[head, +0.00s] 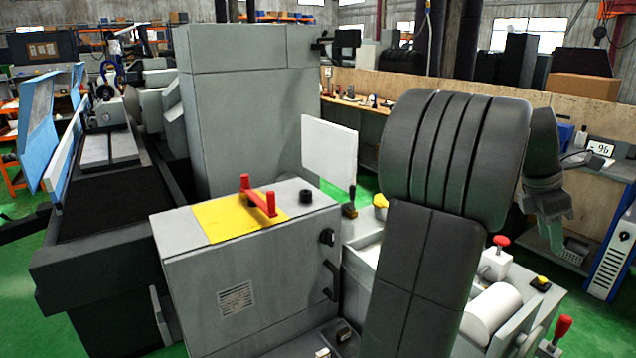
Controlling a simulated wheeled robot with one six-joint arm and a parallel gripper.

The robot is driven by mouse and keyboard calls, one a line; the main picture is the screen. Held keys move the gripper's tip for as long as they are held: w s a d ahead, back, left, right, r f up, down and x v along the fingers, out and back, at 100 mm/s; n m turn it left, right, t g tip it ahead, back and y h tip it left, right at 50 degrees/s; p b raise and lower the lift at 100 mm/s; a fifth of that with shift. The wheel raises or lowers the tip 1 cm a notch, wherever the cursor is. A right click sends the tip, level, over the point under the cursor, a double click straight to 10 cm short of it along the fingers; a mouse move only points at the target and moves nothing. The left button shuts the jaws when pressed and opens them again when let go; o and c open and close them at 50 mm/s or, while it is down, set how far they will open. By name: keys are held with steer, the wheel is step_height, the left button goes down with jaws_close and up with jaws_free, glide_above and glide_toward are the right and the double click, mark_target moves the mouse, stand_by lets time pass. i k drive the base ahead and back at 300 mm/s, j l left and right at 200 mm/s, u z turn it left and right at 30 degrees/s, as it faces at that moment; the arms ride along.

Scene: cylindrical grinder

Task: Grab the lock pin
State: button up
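I cannot tell for sure which part is the lock pin. Candidates on the grinder are a red bar handle (258,203) on a yellow plate on top of the grey cabinet, a red knob (501,241) on a pale block at the right, and a red-tipped lever (563,327) at the lower right edge. My dark arm fills the centre right and hides part of the machine. My gripper (556,238) seems to hang at the far end of the arm, apart from all three candidates. Its fingers are too small and dark to read.
The grey cabinet (250,280) stands in front, with a black knob (306,196) on top. A white panel (329,153) rises behind it. A white cylinder (491,312) lies at the lower right. A bench with a "96" display (600,147) stands at the right.

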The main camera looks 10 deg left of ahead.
mark_target(244, 178)
steer(key=u, duration=1.75)
steer(key=i+l+u, duration=0.15)
steer(key=i+l, duration=0.2)
steer(key=i, duration=0.3)
steer(key=i+l+u, duration=0.15)
steer(key=i+l, duration=0.3)
steer(key=i, duration=0.15)
